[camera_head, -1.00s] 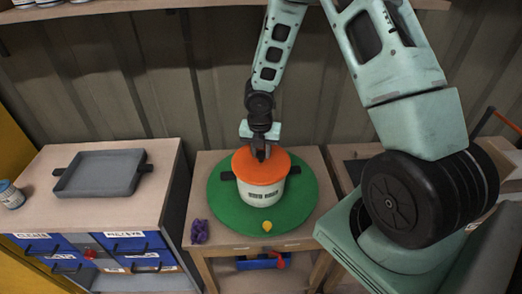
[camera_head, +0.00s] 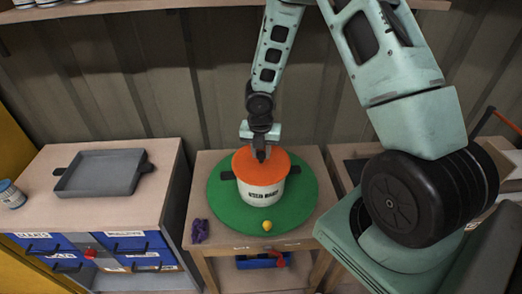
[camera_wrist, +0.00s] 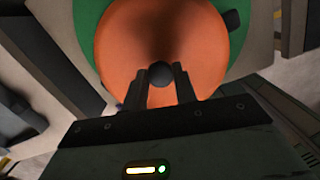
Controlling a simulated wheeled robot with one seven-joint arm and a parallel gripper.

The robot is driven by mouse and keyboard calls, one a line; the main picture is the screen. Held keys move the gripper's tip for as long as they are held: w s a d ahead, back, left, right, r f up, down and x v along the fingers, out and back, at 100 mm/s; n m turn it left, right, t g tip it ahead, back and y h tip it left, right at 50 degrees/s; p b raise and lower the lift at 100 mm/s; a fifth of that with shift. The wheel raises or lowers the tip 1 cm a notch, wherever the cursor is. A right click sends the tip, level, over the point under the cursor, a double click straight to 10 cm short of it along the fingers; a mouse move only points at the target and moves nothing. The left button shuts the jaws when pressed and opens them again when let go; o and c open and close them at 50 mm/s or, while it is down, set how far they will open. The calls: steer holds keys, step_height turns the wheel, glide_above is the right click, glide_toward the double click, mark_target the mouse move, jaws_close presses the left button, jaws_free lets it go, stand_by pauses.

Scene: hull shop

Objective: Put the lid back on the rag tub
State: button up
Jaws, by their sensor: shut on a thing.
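The rag tub (camera_head: 260,194) is white with dark lettering and dark side handles. It stands on a round green mat (camera_head: 300,210) on the middle table. The orange lid (camera_head: 270,174) sits over the tub's mouth and looks about level; whether it is fully seated I cannot tell. My gripper (camera_head: 261,154) points down from above and is shut on the lid's dark round knob, which shows between the fingers in the wrist view (camera_wrist: 160,71). The lid (camera_wrist: 115,45) fills much of that view and hides the tub's inside.
A yellow ball-like thing (camera_head: 267,225) lies on the mat in front of the tub. A purple crumpled thing (camera_head: 200,230) lies at the table's left front. A grey tray (camera_head: 100,172) and a small can (camera_head: 11,194) stand on the left cabinet.

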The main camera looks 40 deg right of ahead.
stand_by(0.9)
steer(key=o, duration=1.5)
steer(key=shift+r+p, duration=3.5)
steer(key=shift+p, duration=0.3)
jaws_close()
